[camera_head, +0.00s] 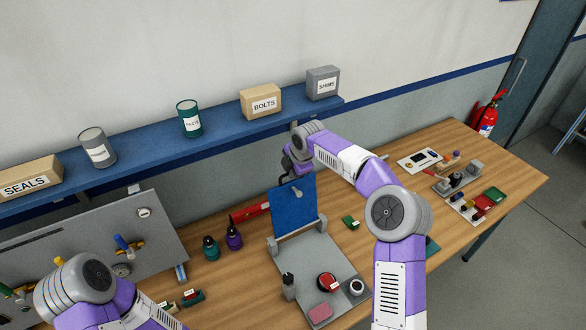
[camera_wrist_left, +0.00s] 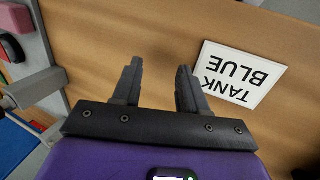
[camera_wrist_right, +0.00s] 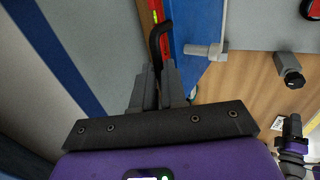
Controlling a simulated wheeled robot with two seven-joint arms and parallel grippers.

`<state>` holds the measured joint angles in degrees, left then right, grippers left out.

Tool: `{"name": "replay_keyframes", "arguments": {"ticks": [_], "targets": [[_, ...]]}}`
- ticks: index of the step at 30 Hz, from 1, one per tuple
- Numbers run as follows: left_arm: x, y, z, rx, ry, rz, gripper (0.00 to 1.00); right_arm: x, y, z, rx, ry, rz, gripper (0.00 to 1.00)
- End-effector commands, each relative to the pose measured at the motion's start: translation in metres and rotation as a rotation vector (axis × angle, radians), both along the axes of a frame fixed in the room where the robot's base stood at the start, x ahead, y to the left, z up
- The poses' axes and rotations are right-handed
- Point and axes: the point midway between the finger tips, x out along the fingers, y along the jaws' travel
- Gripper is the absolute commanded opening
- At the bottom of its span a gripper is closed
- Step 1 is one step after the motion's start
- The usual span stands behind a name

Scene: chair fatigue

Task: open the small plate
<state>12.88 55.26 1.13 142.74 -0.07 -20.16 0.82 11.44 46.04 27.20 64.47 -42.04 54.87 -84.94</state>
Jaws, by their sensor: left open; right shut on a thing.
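The small plate is a blue plate (camera_head: 294,208) standing upright on a grey base (camera_head: 305,258) in the head view. Its blue face also shows in the right wrist view (camera_wrist_right: 195,28). My right gripper (camera_head: 287,178) is at the plate's upper edge. In the right wrist view its jaws (camera_wrist_right: 160,82) are shut on a black curved handle (camera_wrist_right: 157,38) beside the plate. A grey peg (camera_wrist_right: 205,50) sticks out of the plate. My left gripper (camera_wrist_left: 158,75) is open and empty above the wooden bench; its fingertips are not clear in the head view.
A blue shelf (camera_head: 150,145) runs behind. A "TANK BLUE" card (camera_wrist_left: 238,74) lies near my left gripper. The wooden bench (camera_head: 440,150) is partly bare at right.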

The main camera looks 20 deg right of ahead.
Motion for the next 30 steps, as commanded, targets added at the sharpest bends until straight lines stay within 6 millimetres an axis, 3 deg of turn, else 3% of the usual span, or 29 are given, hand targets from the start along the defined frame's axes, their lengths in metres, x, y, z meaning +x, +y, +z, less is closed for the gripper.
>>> {"name": "replay_keyframes", "arguments": {"ticks": [1, 10, 11, 16, 24, 30], "targets": [[0.000, 0.000, 0.000, 0.000, 0.000, 0.000, 0.43, 0.005, -0.001, 0.008, -0.001, -0.028, 0.001, 0.00], [0.000, 0.000, 0.000, 0.000, -0.001, 0.000, 0.43, 0.005, 0.000, 0.009, -0.001, -0.030, 0.003, 0.00], [0.000, 0.000, 0.000, 0.000, -0.001, 0.000, 0.43, 0.005, 0.000, 0.009, -0.001, -0.030, 0.003, 0.13], [0.000, 0.000, 0.000, 0.000, -0.001, 0.000, 0.43, 0.005, 0.000, 0.008, 0.001, -0.028, 0.002, 0.37], [0.000, 0.000, -0.001, 0.000, -0.001, 0.000, 0.43, 0.002, 0.000, 0.007, 0.001, -0.019, 0.001, 0.37], [0.000, 0.000, -0.006, 0.000, -0.001, 0.000, 0.43, -0.009, -0.003, 0.032, 0.001, -0.023, 0.000, 0.37]]}}
